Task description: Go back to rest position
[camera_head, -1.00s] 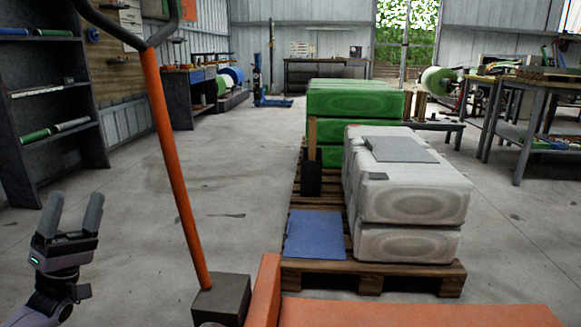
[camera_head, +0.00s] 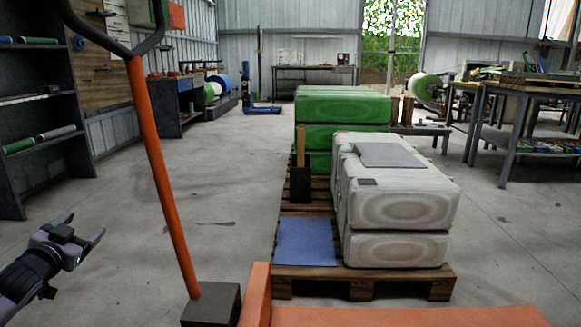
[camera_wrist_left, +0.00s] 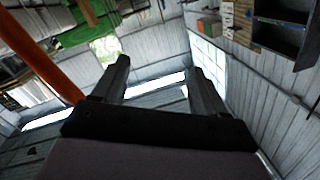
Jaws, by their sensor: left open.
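My left gripper (camera_head: 84,232) is at the lower left of the head view, to the left of the orange handle pole (camera_head: 157,170). Its two fingers are apart and nothing is between them. In the left wrist view the open fingers (camera_wrist_left: 158,85) show against the hall's wall, also empty. The orange pole (camera_wrist_left: 40,55) shows at the left of that view. My right gripper is not in the head view.
A pallet (camera_head: 385,279) ahead bears white sacks (camera_head: 400,205), green sacks (camera_head: 343,108) and a blue sheet (camera_head: 306,242). A dark shelf (camera_head: 38,118) stands at left, a workbench (camera_head: 530,130) at right. Bare floor (camera_head: 225,170) lies left of the pallet.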

